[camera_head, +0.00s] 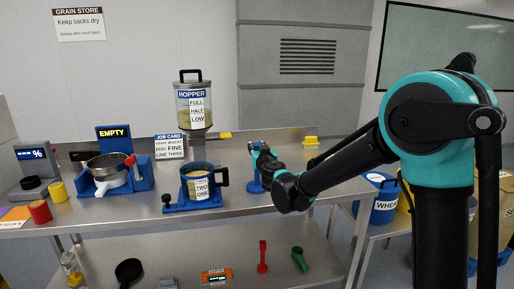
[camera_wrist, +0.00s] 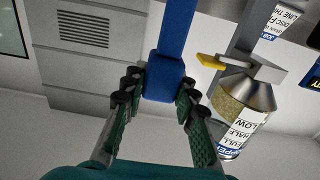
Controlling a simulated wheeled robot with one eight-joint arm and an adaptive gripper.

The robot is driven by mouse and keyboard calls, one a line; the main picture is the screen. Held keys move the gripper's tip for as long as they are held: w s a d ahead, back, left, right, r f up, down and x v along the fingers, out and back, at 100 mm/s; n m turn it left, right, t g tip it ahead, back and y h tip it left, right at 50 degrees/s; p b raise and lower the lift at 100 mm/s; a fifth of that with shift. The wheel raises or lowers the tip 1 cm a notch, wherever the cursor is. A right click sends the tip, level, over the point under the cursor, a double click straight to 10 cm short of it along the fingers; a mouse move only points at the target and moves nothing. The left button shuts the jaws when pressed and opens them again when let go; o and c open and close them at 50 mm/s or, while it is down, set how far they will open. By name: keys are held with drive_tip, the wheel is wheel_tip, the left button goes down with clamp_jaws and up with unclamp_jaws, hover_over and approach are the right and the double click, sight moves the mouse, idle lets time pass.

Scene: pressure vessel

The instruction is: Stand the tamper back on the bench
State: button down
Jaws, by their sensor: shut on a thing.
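The tamper (camera_wrist: 166,75) is blue, with a block-like grip and a narrower shaft running away from me. My gripper (camera_wrist: 158,97) is shut on its block, with one finger pad on each side. In the head view my gripper (camera_head: 262,158) is over the right part of the bench (camera_head: 300,160), and the tamper (camera_head: 256,184) shows blue below it. The tamper looks about upright there. My arm and gripper hide part of it, and I cannot tell whether its foot touches the bench top.
A pan (camera_head: 108,172) in a blue cradle and a scale (camera_head: 34,175) are further left. A yellow block (camera_head: 311,141) lies at the back right.

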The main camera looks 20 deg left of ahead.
drive_tip(key=shift+f, duration=0.1)
drive_tip(key=c, duration=1.2)
unclamp_jaws()
drive_tip(key=shift+s+d, duration=0.1)
drive_tip(key=shift+s, duration=0.1)
drive_tip(key=v, duration=1.1)
drive_tip(key=shift+s+d, duration=0.1)
drive_tip(key=shift+s, duration=0.2)
